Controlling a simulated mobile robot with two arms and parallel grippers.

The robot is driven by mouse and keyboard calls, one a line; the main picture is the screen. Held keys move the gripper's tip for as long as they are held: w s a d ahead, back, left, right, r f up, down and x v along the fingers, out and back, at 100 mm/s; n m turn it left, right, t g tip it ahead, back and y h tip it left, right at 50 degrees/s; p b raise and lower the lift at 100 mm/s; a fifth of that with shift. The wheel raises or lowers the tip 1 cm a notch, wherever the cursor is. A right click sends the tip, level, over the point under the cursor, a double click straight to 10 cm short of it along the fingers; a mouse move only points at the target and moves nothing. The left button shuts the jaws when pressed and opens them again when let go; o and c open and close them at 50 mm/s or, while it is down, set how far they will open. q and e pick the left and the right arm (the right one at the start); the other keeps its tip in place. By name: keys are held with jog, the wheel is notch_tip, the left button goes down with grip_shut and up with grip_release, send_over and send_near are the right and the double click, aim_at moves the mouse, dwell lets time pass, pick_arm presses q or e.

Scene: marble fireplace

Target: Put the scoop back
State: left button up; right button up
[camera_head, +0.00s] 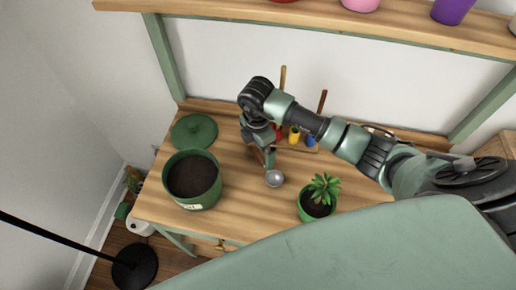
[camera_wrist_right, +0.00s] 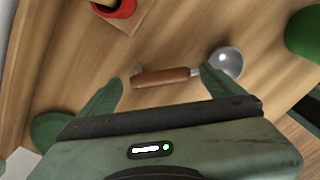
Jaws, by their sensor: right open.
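The scoop has a round silver bowl (camera_head: 274,178) and a brown wooden handle (camera_wrist_right: 165,77). It lies on the wooden table; the bowl also shows in the right wrist view (camera_wrist_right: 227,63). My right gripper (camera_head: 262,150) is open above the scoop. In the wrist view its fingers (camera_wrist_right: 160,88) are spread, with the handle between and just beyond their tips. In the head view the gripper hides most of the handle. A small wooden rack (camera_head: 297,147) with colourful tools, yellow and blue among them, stands behind the gripper. My left gripper is not in view.
A green pot of soil (camera_head: 193,180) and a green lid (camera_head: 194,131) are on the left of the table. A small potted plant (camera_head: 318,196) stands right of the scoop. A shelf (camera_head: 300,12) with colourful pots runs above. Bare tabletop lies around the scoop.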

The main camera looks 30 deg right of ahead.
notch_tip(320, 180, up, 12)
jog(key=b, duration=0.1)
jog(key=shift+r+b, duration=0.25)
jog(key=shift+b, duration=0.1)
jog(key=shift+a, duration=0.1)
